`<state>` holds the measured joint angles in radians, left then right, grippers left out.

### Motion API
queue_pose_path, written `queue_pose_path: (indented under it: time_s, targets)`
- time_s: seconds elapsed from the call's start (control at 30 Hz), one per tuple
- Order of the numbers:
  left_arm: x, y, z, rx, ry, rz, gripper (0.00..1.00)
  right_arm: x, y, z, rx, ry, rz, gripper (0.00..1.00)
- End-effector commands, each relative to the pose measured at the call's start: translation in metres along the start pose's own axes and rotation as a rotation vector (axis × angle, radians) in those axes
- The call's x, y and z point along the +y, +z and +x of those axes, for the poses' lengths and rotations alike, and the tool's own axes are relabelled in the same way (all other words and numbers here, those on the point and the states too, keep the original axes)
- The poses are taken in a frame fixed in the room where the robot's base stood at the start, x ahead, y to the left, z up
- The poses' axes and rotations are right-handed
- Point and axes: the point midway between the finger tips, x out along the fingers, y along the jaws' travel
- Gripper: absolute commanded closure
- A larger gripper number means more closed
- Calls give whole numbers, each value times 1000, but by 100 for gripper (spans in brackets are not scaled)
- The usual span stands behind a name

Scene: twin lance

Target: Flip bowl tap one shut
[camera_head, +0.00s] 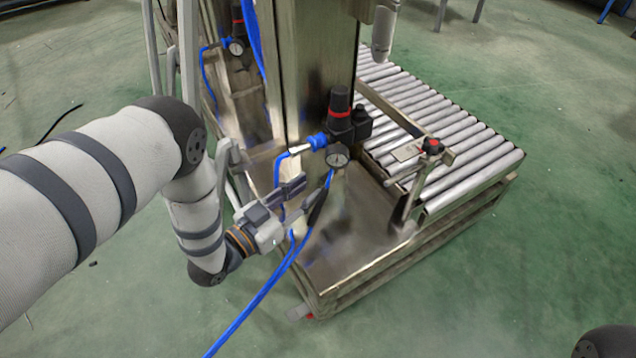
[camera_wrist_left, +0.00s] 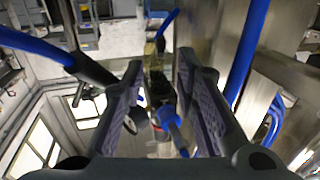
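A tap with a blue handle (camera_head: 318,141) and a brass-coloured fitting sits on the side of the black regulator, at the steel column. In the left wrist view a blue lever-like part (camera_wrist_left: 173,128) shows between the fingers, with a brass fitting (camera_wrist_left: 151,62) beyond it; I cannot tell for sure whether it is the tap handle. My left gripper (camera_head: 312,188) is below the tap and apart from it, its two fingers spread and pointing toward the column. The left wrist view shows the padded fingers (camera_wrist_left: 160,68) open. My right gripper is not in view.
The black regulator (camera_head: 340,119) with a red ring and a round gauge (camera_head: 338,158) stands beside the tap. Blue hoses (camera_head: 262,290) hang close to my left gripper. A roller conveyor (camera_head: 455,135) and a post with a red-and-black knob (camera_head: 432,146) are to the right.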

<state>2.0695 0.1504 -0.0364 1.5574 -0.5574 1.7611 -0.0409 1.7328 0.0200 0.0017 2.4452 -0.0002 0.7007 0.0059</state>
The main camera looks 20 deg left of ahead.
Motion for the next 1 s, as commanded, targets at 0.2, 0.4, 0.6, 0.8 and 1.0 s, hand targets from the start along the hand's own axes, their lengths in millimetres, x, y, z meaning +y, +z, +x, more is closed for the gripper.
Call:
queue_pose_path:
  time_s: [0.2, 0.4, 0.6, 0.8, 1.0]
  targets:
    - [0, 3, 37, -3, 0, -1, 72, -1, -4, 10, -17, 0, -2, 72]
    - [0, 1, 45, -3, -1, -1, 72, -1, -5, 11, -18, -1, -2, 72]
    - [0, 1, 45, -3, -1, -1, 86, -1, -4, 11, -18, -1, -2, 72]
    - [0, 1, 44, -3, -1, -1, 100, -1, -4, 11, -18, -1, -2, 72]
    - [-8, 2, 45, 1, 107, 4, 100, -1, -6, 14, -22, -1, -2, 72]
